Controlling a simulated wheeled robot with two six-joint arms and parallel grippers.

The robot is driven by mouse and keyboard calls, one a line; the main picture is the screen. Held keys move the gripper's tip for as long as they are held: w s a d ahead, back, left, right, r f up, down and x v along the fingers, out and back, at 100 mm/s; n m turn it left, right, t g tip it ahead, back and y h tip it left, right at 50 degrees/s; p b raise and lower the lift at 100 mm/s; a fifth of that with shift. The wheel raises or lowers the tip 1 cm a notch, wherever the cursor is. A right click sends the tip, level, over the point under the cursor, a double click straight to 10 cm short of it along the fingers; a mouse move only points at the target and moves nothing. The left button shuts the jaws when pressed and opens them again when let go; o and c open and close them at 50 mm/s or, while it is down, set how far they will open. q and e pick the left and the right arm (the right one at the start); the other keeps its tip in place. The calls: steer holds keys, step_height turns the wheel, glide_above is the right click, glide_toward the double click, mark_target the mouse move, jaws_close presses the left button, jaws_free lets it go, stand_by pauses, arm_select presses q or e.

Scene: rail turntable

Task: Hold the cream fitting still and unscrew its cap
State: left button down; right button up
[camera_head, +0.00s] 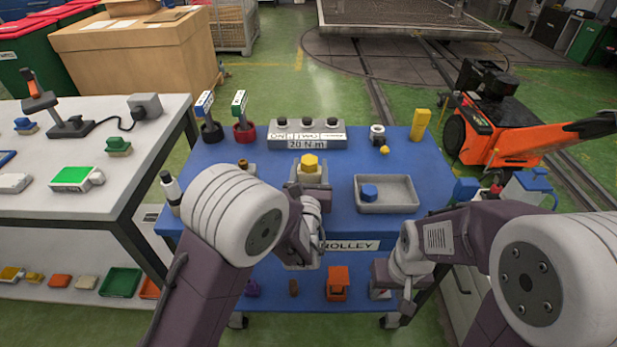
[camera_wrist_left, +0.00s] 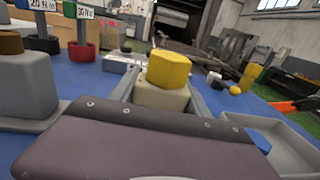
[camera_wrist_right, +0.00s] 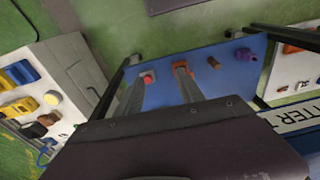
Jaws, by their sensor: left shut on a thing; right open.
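The cream fitting (camera_head: 311,178) stands on the blue trolley top with a yellow faceted cap (camera_head: 310,160) on it. In the left wrist view the cream fitting (camera_wrist_left: 162,97) is between my left gripper's fingers (camera_wrist_left: 160,100), with the yellow cap (camera_wrist_left: 168,70) above them. In the head view my left gripper (camera_head: 309,186) is partly hidden by its own arm. My right gripper (camera_head: 393,290) is open and empty, low at the trolley's front right. Its spread fingers (camera_wrist_right: 160,92) show in the right wrist view, with no object between them.
A grey tray (camera_head: 410,206) with a blue piece (camera_head: 369,192) is right of the fitting. A grey holder with a brown-topped piece (camera_head: 243,165) is left. A grey box labelled 20 N·m (camera_head: 306,134) stands behind. An orange machine (camera_head: 510,125) is at the right.

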steer(key=o, duration=0.4)
steer(key=shift+c, duration=0.2)
steer(key=w+r+m+h, duration=0.1)
steer(key=w+r+m, duration=0.2)
steer(key=w+r, duration=0.9)
step_height(320, 180, up, 19)
steer(key=n+t, duration=0.2)
steer(key=t, duration=0.1)
glide_above(309, 160)
steer(key=s, duration=0.5)
steer(key=shift+y, duration=0.3)
steer(key=x, duration=1.2)
steer(key=shift+w, duration=0.15)
